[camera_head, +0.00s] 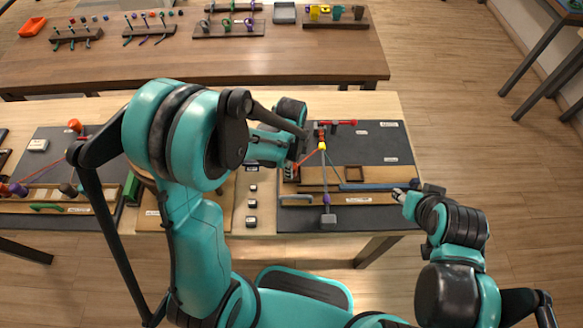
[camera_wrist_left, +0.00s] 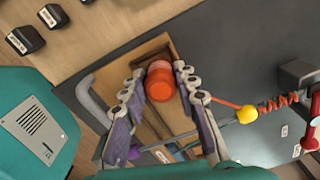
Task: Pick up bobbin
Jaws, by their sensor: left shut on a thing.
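In the left wrist view, an orange-red bobbin (camera_wrist_left: 159,84) sits between the fingertips of my left gripper (camera_wrist_left: 161,78), which is shut on it. An orange cord runs from it to a yellow bead (camera_wrist_left: 247,115). In the head view, my left gripper (camera_head: 295,160) is over the left side of the dark work mat (camera_head: 395,140), and the bobbin is hard to make out there. The yellow bead (camera_head: 322,146) and red cord (camera_head: 311,155) show beside it. A purple-topped weight (camera_head: 328,212) hangs at the front. My right gripper (camera_head: 402,194) is at the mat's right edge; its finger opening is unclear.
A second table (camera_head: 200,68) with racks is at the back.

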